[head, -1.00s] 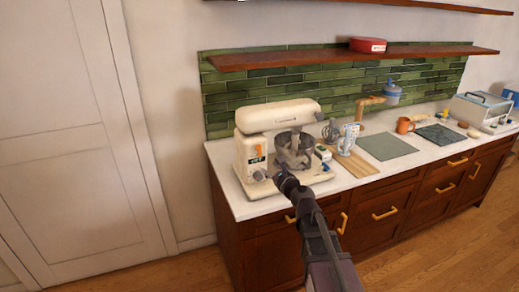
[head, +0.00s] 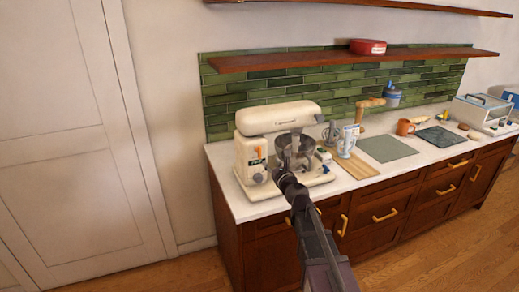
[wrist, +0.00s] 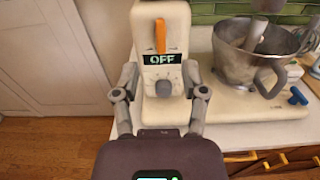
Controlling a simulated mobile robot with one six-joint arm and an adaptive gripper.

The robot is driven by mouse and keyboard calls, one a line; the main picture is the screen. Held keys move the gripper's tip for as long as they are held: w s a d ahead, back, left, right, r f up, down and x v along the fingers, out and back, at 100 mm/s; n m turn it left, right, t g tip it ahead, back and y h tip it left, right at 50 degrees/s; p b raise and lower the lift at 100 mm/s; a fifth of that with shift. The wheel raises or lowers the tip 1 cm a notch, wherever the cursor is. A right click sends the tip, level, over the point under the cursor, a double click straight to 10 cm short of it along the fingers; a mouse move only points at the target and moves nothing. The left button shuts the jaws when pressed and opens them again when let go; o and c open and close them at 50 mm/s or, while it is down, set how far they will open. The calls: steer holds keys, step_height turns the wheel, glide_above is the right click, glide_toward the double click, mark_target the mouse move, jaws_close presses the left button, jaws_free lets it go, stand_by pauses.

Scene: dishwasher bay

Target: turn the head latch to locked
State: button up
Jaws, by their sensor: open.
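A cream stand mixer (head: 280,116) stands at the counter's left end, its head level over a metal bowl (wrist: 245,62). On the end face of its post is an upright orange lever (wrist: 160,36), which looks like the head latch. It also shows in the head view (head: 259,152). Below it are a display reading "OFF" (wrist: 162,58) and a grey knob (wrist: 163,88). My gripper (wrist: 160,76) is open and empty. Its fingers lie left and right of the display and knob in the wrist view, below the lever. I cannot tell whether they touch the post.
A wooden board (head: 358,167), a grey-green mat (head: 388,148) and an orange mug (head: 404,127) stand along the counter to the right. A shelf (head: 340,60) runs above the mixer. A white door (head: 65,140) is at left. The floor before the cabinets is clear.

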mark_target(260, 149)
steer(key=x, duration=1.2)
jaws_close()
